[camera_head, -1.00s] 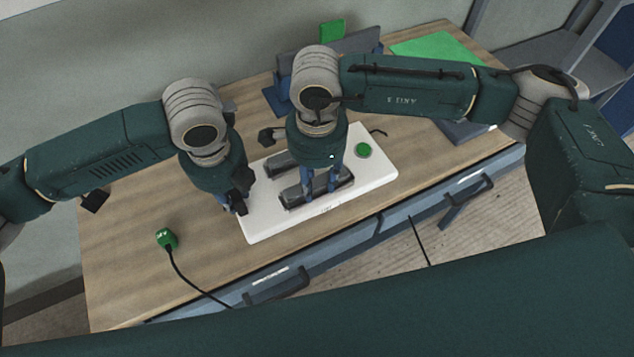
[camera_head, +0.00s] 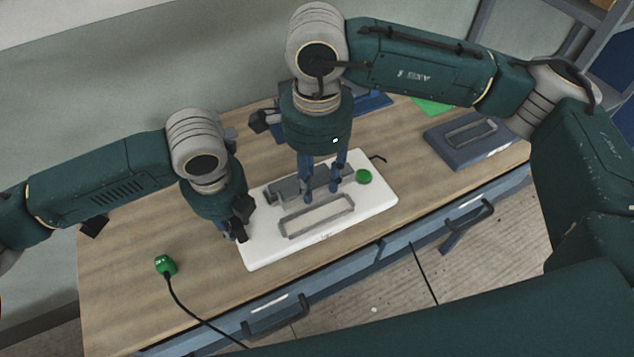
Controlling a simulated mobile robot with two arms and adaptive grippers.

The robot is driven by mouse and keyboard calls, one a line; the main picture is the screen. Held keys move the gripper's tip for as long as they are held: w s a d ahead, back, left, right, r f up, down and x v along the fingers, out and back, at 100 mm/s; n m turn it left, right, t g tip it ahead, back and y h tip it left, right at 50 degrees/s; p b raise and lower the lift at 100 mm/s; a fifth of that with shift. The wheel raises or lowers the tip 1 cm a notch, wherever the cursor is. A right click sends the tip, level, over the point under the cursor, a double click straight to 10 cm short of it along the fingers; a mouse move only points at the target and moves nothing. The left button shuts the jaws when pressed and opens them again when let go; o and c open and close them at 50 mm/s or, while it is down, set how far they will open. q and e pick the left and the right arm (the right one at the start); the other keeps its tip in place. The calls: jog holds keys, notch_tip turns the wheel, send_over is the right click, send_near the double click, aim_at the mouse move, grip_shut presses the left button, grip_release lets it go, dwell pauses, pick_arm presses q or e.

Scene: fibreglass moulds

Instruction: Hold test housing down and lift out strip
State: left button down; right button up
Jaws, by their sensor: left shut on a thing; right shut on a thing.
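The white test housing (camera_head: 365,205) lies flat on the table. An empty, grey-rimmed long slot (camera_head: 318,216) shows in its front part. My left gripper (camera_head: 238,228) is shut on the housing's left end. My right gripper (camera_head: 322,193) points down over the housing, shut on a grey strip (camera_head: 290,187) above the empty slot. The strip overlaps the rear part of the housing in this view, so whatever lies behind it is partly hidden. A green button (camera_head: 363,177) is on the housing's right end.
A blue tray (camera_head: 455,150) with a long recess lies on the table at the right, near a green sheet (camera_head: 433,105). A green plug (camera_head: 166,265) with a black cable lies at the front left. Drawer handles (camera_head: 275,318) stick out at the front edge.

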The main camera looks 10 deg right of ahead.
pick_arm(q)
jog(key=c, duration=1.3)
grip_release()
jog(key=shift+c, duration=0.2)
jog(key=r, duration=0.4)
jog(key=s+r, duration=0.1)
jog(key=r, duration=0.7)
jog(key=shift+s+d, duration=0.2)
